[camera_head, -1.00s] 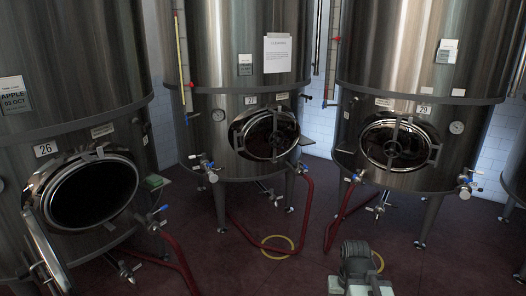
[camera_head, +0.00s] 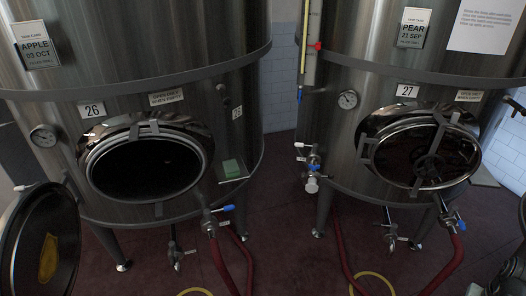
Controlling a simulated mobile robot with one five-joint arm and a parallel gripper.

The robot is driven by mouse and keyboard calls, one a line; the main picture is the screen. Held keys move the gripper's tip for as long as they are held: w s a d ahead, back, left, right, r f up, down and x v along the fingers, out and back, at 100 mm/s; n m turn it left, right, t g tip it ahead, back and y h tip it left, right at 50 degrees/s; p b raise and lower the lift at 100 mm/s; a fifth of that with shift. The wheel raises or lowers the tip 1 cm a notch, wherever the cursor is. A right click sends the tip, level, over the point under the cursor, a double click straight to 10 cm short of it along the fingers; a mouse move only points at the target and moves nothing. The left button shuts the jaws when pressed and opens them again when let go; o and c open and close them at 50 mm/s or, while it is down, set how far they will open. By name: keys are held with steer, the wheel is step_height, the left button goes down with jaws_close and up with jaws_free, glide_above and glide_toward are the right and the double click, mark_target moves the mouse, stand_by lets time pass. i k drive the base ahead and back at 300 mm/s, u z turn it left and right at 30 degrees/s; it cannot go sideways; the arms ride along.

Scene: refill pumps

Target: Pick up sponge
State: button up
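The sponge looks to be the small green block (camera_head: 232,168). It lies on a small metal shelf (camera_head: 243,176) fixed to the front of tank 26, just right of its round hatch. Its top and front face show, and nothing covers it. My gripper is not in view, so I cannot see whether it is open or shut.
Tank 26 (camera_head: 150,60) has its hatch door (camera_head: 30,225) swung open at the left, with a yellow patch on it. Valves (camera_head: 215,220) and red hoses (camera_head: 237,262) are below the shelf. Tank 27 (camera_head: 400,60) stands right. Dark-red floor (camera_head: 285,220) lies between them.

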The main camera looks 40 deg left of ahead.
mark_target(231, 168)
steer(key=i, duration=1.35)
steer(key=u, duration=3.45)
steer(key=i, duration=1.5)
steer(key=z, duration=0.05)
